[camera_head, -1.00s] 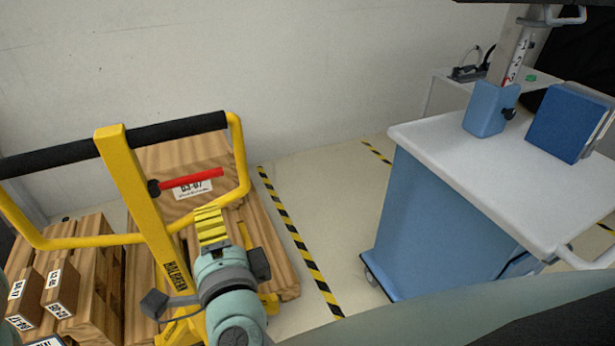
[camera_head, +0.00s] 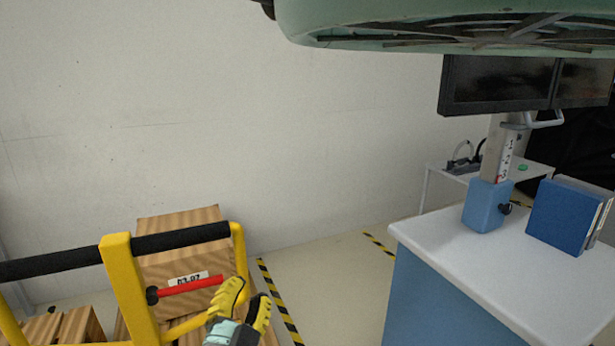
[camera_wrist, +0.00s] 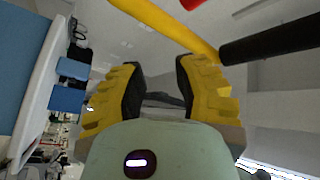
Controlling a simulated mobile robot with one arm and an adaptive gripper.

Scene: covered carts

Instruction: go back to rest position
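My gripper (camera_head: 243,301) is low in the head view, in front of the yellow pallet-jack handle (camera_head: 122,285) and just right of its red lever (camera_head: 190,286). Its two yellow ribbed fingers are spread apart. In the wrist view the fingers of my gripper (camera_wrist: 159,85) stand apart with nothing held between them. The yellow handle frame and its black grip (camera_wrist: 270,42) cross the top right of the wrist view. A green-grey part of my own arm fills the top of the head view.
A cart with a white top (camera_head: 480,265) and blue side stands at the right, bearing a blue box (camera_head: 487,206) and blue binders (camera_head: 562,217). Monitors (camera_head: 500,85) hang above it. A wooden crate (camera_head: 180,235) is behind the handle. Striped floor tape (camera_head: 281,307) runs between.

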